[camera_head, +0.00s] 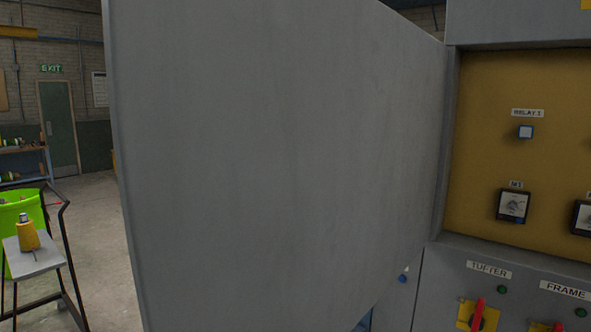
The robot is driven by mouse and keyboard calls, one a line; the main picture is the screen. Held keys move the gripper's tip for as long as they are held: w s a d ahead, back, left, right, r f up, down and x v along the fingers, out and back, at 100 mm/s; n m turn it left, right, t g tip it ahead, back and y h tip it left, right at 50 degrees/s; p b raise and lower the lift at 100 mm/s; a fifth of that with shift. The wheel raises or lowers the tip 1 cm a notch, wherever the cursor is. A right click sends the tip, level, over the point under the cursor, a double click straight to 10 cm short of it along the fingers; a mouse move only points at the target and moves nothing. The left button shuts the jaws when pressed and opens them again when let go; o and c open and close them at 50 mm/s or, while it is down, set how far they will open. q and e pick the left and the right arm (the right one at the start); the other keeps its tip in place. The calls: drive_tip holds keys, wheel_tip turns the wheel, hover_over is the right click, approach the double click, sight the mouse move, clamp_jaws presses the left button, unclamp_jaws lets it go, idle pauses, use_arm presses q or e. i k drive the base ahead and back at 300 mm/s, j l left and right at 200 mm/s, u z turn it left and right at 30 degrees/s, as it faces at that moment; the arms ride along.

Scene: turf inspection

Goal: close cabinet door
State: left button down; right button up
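The grey cabinet door (270,160) stands wide open and fills the middle of the head view. It swings out toward me from the cabinet (437,285) at the right, and its free edge is at the left. Inside the opening is a yellow-brown panel (490,90) with a label reading RELAY 1, a pale square button and meters. Neither of my grippers shows in the head view. The door hides what is behind it.
Red-handled switches (477,316) and green lamps sit on the cabinet's lower front. At the left, a cart (32,262) carries a yellow cone, with a green bin (20,208) behind it. Open floor (102,235) lies between the cart and door; an exit door (59,128) is far back.

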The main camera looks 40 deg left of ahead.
sight(276, 161)
drive_tip(key=j+z, duration=0.1)
drive_tip(key=j, duration=0.45)
drive_tip(key=k+j+z, duration=0.1)
drive_tip(key=j, duration=0.4)
drive_tip(key=k+j+z, duration=0.1)
drive_tip(key=j, duration=0.4)
drive_tip(key=k+j+z, duration=0.15)
drive_tip(key=j, duration=0.4)
